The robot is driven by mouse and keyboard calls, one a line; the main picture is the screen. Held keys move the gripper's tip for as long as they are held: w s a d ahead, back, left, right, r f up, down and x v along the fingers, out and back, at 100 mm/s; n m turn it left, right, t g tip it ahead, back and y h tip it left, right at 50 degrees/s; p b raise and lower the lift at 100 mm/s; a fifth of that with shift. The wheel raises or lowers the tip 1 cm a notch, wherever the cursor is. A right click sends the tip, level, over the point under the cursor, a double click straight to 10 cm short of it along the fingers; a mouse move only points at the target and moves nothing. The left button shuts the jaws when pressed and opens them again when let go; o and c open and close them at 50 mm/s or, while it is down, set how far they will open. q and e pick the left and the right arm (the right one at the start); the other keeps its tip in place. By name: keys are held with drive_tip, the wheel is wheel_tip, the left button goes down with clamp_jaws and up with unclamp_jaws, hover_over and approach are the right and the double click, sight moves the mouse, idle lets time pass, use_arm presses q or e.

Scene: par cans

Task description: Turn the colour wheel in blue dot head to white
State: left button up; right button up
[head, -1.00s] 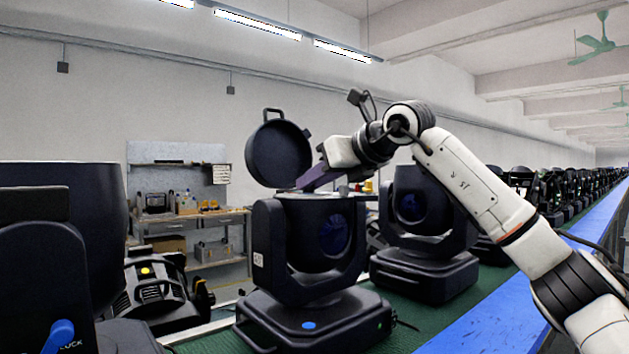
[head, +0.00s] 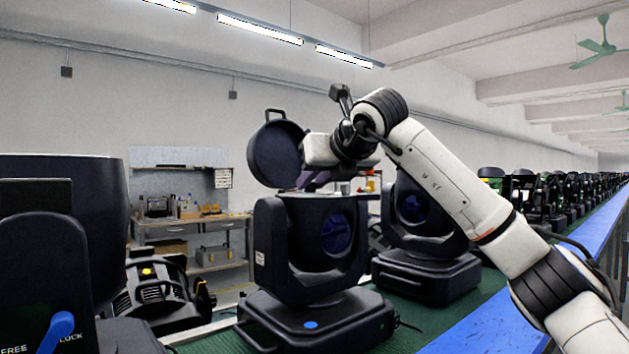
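The blue dot head (head: 312,250) is a dark moving-head lamp in the middle of the head view, with a blue dot (head: 311,325) on the front of its base. Its round lid (head: 276,153) stands open above the housing, hinged at the back left. The lens (head: 336,233) glows dim blue. My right gripper (head: 312,183) points down at the open top of the housing, just right of the lid. Its fingertips are partly hidden by the wrist and the rim, so its opening does not show. The colour wheel cannot be made out inside. My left gripper is out of view.
Another lamp head (head: 425,235) stands close behind to the right, and a large dark one (head: 60,250) fills the left edge. More heads line the green belt (head: 420,315) with its blue edge (head: 475,330). A workbench (head: 190,217) stands at the back left.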

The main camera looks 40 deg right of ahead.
drive_tip(key=shift+o, duration=1.4)
drive_tip(key=b+v, duration=0.1)
drive_tip(key=v, duration=0.9)
drive_tip(key=shift+s+r, duration=0.1)
